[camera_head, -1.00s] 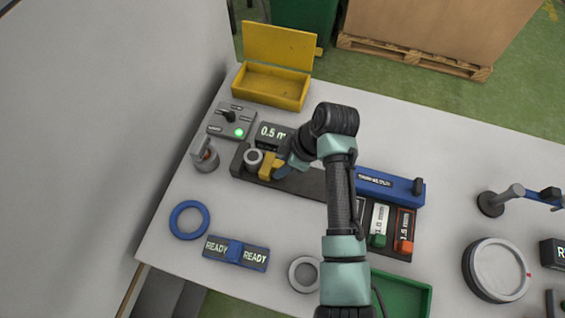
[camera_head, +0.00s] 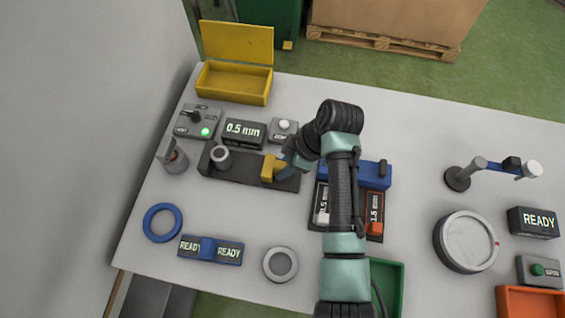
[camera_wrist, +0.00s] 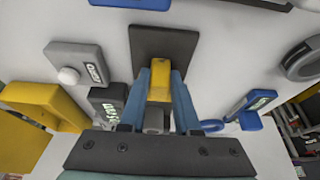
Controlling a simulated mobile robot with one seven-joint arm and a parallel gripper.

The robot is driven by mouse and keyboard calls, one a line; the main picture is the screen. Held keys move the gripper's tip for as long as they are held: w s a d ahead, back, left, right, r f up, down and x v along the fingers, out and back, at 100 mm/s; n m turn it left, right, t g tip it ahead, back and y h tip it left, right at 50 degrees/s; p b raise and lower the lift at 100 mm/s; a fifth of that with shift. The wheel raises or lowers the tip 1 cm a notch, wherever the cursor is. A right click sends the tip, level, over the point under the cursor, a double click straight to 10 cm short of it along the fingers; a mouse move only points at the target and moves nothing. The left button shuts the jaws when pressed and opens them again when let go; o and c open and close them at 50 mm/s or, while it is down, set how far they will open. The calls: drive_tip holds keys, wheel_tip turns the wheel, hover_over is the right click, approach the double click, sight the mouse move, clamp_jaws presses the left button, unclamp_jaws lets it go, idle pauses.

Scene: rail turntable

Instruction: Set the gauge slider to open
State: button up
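The gauge is a dark rail (camera_head: 230,171) at the table's left side, with a grey ring (camera_head: 219,157) at its left end. Its yellow slider (camera_head: 269,168) sits towards the rail's right end, with a clear gap to the ring. My gripper (camera_head: 279,172) is at the slider. In the wrist view, the blue fingers of my gripper (camera_wrist: 161,80) lie close against both sides of the yellow slider (camera_wrist: 160,80). A bare stretch of rail (camera_wrist: 163,42) shows beyond it. My arm hides part of the area right of the rail.
A 0.5 mm display (camera_head: 244,130) and a small grey button box (camera_head: 284,129) stand behind the rail. A switch box with a green light (camera_head: 205,132) is at the left. A blue ring (camera_head: 162,222), a READY panel (camera_head: 210,250) and a grey ring (camera_head: 280,264) lie in front.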

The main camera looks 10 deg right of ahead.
drive_tip(key=o, duration=0.4)
drive_tip(key=shift+d, duration=0.3)
drive_tip(key=shift+o, duration=0.2)
drive_tip(key=shift+a, duration=0.15)
drive_tip(key=v, duration=1.3)
